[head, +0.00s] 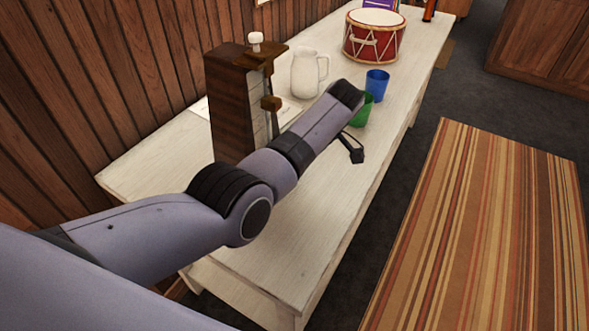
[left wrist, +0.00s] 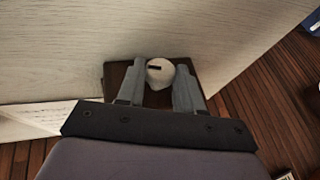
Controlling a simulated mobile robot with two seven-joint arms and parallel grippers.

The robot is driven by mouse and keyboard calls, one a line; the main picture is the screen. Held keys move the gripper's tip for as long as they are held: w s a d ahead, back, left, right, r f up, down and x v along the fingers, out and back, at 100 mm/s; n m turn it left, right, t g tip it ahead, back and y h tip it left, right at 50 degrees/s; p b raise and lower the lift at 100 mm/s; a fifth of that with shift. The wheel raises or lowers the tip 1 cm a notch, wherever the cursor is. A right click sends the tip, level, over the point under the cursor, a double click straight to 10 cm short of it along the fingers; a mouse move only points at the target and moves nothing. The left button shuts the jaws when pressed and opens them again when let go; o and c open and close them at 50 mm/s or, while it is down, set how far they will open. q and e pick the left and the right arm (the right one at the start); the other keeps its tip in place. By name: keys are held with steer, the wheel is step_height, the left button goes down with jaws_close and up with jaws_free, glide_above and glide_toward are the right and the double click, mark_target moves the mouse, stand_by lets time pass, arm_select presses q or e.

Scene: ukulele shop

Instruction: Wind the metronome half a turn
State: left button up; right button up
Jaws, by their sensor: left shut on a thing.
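The metronome (head: 228,115) is a tall dark wooden box standing upright on the white table, with a pale face strip and a brown block on its front. A white knob (head: 256,42) stands on its top, with no fingers around it in the head view. In the left wrist view, my left gripper (left wrist: 158,68) is shut on a white knob (left wrist: 160,75) with a dark slot, against a dark brown surface. I cannot tell whether both are the same knob. My right gripper is not in view.
Beyond the metronome, the white table (head: 300,225) holds a white pitcher (head: 308,72), green cup (head: 363,110), blue cup (head: 377,84) and red drum (head: 374,38). White paper lies near the metronome. A wooden wall runs along the left. The table's near end is clear.

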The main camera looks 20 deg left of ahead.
arm_select(q)
steer(key=shift+a, duration=0.1)
stand_by(0.3)
steer(key=o, duration=1)
steer(key=shift+r, duration=0.1)
steer(key=shift+b+v, duration=0.85)
steer(key=shift+v, duration=2.7)
